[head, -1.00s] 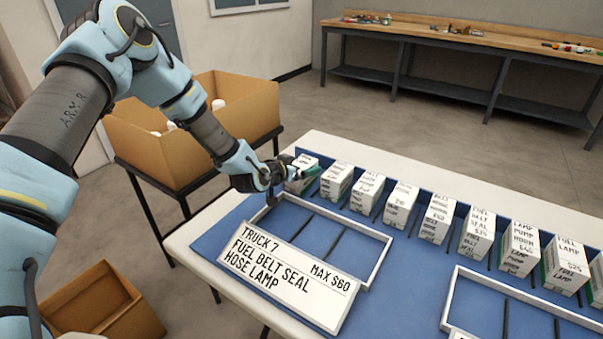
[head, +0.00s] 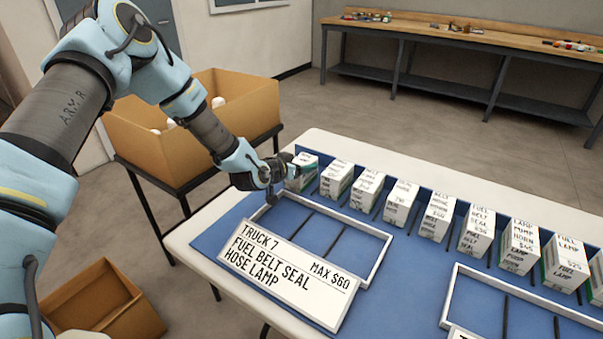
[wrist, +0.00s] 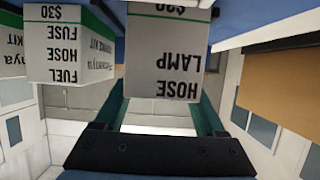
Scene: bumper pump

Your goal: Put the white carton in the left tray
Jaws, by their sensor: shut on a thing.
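The white carton (head: 297,184) is at the left end of the row at the back of the table. My gripper (head: 291,172) is shut on it, with a green finger on each side. In the wrist view the carton (wrist: 168,62) sits between the fingers (wrist: 163,112) and reads "HOSE LAMP" upside down. I cannot tell whether its base touches the table. The left tray (head: 377,262) lies in front of the row, empty, with dark dividers and a sign reading "TRUCK 7, FUEL BELT SEAL HOSE LAMP, MAX $60".
Several similar white cartons (head: 401,205) continue the row to the right; one reading "FUEL HOSE FUSE" (wrist: 68,62) stands close beside mine. A second tray (head: 451,300) lies at right. A large cardboard box (head: 200,160) stands behind left, another (head: 105,310) below.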

